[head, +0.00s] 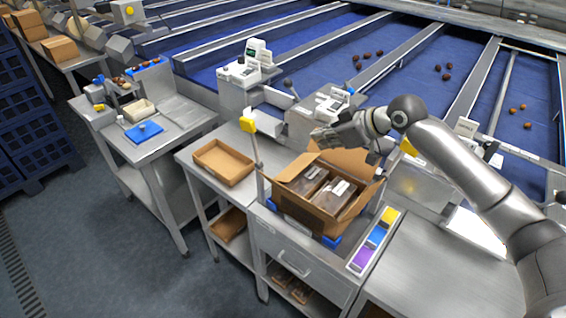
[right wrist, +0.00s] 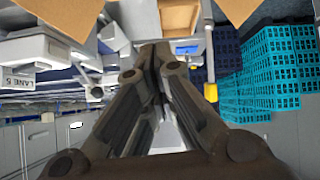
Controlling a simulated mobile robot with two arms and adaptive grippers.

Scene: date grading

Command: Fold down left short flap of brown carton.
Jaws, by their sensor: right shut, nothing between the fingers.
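The brown carton (head: 297,205) stands open on the steel bench, with dark labelled packs (head: 322,190) inside. Its left short flap (head: 293,166) sticks up and outward at the left end. The long back flap (head: 350,160) stands up, and a flap at the right end (head: 371,195) also stands open. My right gripper (head: 322,137) is shut and empty, above the carton's back left corner with its fingers pointing left. In the right wrist view its fingers (right wrist: 158,58) are together, and brown cardboard edges (right wrist: 65,14) show at the top. My left gripper is not in view.
A shallow brown tray (head: 222,163) lies left of the carton. A yellow-topped post (head: 248,125) rises close to the carton's left side. A scale (head: 330,104) stands behind. A strip of coloured blocks (head: 374,240) lies to the right, with bare bench (head: 430,265) beyond.

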